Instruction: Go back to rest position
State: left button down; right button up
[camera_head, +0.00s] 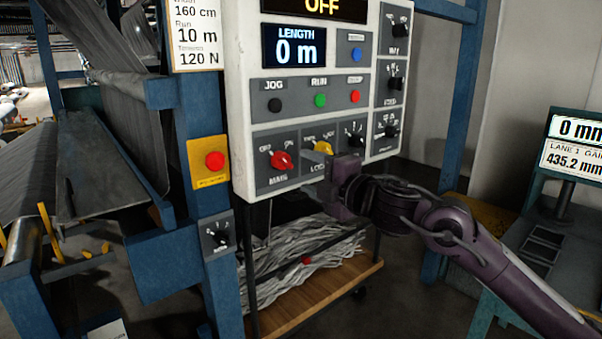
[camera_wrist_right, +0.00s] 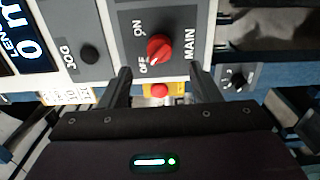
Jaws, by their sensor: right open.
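My right gripper (camera_head: 317,173) is in front of the lower part of the white control panel (camera_head: 240,110), reaching in from the right. In the right wrist view its two fingers (camera_wrist_right: 160,75) stand apart with nothing between them. The red MAIN knob (camera_wrist_right: 159,46), marked OFF and ON, lies just beyond the fingertips in that view. In the head view the MAIN knob (camera_head: 282,160) is left of the gripper. The yellow LOCK-side knob (camera_head: 322,147) is just above it, partly hidden by the gripper. My left gripper is not in view.
The panel's displays read OFF and 0 m. A blue frame post (camera_head: 203,130) with a red button on a yellow box (camera_head: 214,160) stands left. A wooden trolley (camera_head: 315,297) with grey strips is below. A blue-green bench with screens (camera_head: 575,145) is at right.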

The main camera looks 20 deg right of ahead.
jog(key=shift+s, duration=0.1)
dwell(0.4)
